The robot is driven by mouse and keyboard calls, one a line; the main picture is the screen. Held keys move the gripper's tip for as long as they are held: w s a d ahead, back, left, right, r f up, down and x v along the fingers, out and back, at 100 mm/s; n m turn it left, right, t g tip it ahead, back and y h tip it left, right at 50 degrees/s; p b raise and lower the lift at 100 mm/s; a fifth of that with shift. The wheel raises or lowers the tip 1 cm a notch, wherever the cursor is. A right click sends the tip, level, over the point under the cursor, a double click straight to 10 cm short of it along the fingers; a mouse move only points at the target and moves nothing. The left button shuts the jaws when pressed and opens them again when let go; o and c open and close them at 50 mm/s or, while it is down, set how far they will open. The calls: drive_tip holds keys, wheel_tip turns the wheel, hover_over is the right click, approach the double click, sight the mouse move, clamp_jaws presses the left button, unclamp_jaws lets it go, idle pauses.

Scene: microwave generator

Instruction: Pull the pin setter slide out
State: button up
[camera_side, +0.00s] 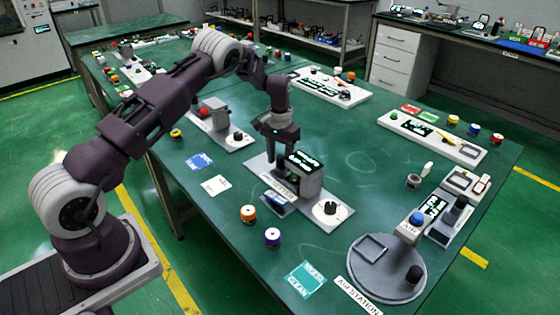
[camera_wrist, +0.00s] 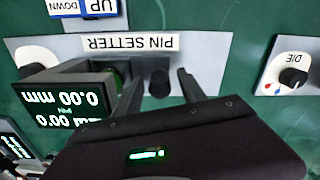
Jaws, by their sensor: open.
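The pin setter station stands mid-table on a grey plate (camera_side: 258,163). Its upside-down "PIN SETTER" label (camera_wrist: 130,43) shows in the wrist view. The slide (camera_wrist: 147,64) is a dark grey bar beside the display box, with a dark round knob (camera_wrist: 159,83) on it. My gripper (camera_side: 278,160) points down at the station. In the wrist view my gripper (camera_wrist: 160,80) is open, one finger on each side of the knob, with visible gaps. I cannot tell how deep the fingertips reach. In the side view my gripper hides the slide and knob.
The display box (camera_wrist: 70,98) reads 0.00 mm, close to the left finger. A white dial (camera_wrist: 36,57) is at left and a "DIE" dial (camera_wrist: 292,75) at right. An "UP DOWN" plate (camera_wrist: 82,8) lies beyond. Orange (camera_side: 248,213) and purple (camera_side: 272,237) spools stand in front.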

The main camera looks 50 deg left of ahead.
drive_tip(key=shift+f, duration=0.4)
drive_tip(key=shift+c, duration=0.5)
clamp_jaws()
idle(0.6)
